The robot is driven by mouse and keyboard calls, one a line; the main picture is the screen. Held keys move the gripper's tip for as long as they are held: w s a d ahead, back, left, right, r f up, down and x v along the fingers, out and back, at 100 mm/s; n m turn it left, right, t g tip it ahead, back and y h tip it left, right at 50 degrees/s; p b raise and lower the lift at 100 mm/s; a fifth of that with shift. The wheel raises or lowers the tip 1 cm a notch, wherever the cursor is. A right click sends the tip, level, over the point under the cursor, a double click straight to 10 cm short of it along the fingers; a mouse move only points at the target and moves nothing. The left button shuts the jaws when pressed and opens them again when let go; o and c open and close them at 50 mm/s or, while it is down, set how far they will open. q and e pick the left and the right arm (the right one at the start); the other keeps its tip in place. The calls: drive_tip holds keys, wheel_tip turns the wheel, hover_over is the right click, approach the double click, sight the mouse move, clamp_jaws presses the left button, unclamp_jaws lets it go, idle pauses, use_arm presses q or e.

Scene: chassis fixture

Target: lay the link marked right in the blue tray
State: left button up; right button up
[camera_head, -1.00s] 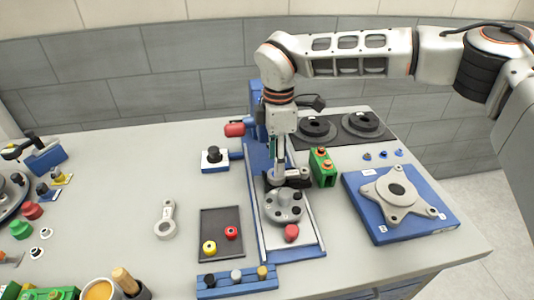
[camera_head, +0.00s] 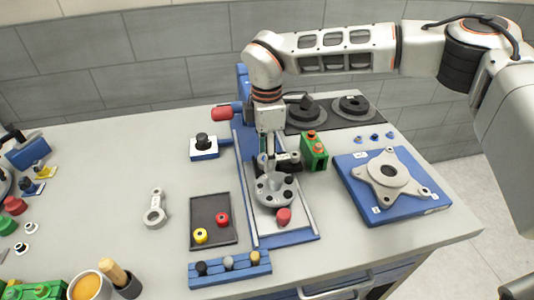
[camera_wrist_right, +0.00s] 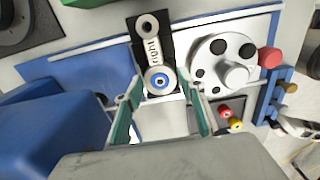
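The link marked right (camera_wrist_right: 154,52) is grey with readable lettering and lies on a dark holder in the right wrist view. The ring at its near end has a blue centre. My right gripper (camera_wrist_right: 160,92) has its teal fingers apart, one on each side of that near end. In the head view my right gripper (camera_head: 266,163) points down behind the round grey disc (camera_head: 274,189), and it partly hides the link. A long blue base (camera_head: 244,160) with raised edges runs under this area. I cannot tell whether it is the blue tray. My left gripper is out of view.
Another grey link (camera_head: 155,214) lies on the bench at left, its marking unreadable. A dark tray (camera_head: 212,237) holds red and yellow pieces. A green block (camera_head: 313,150) stands close right of the gripper. A blue block (camera_head: 403,210) carries a four-armed plate.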

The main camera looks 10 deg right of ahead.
drive_tip(key=c, duration=0.7)
drive_tip(key=shift+r, duration=0.1)
drive_tip(key=shift+r+p, duration=0.45)
drive_tip(key=shift+r, duration=0.55)
drive_tip(key=shift+r, duration=0.1)
drive_tip(key=shift+r+p, duration=0.8)
drive_tip(key=shift+r, duration=0.55)
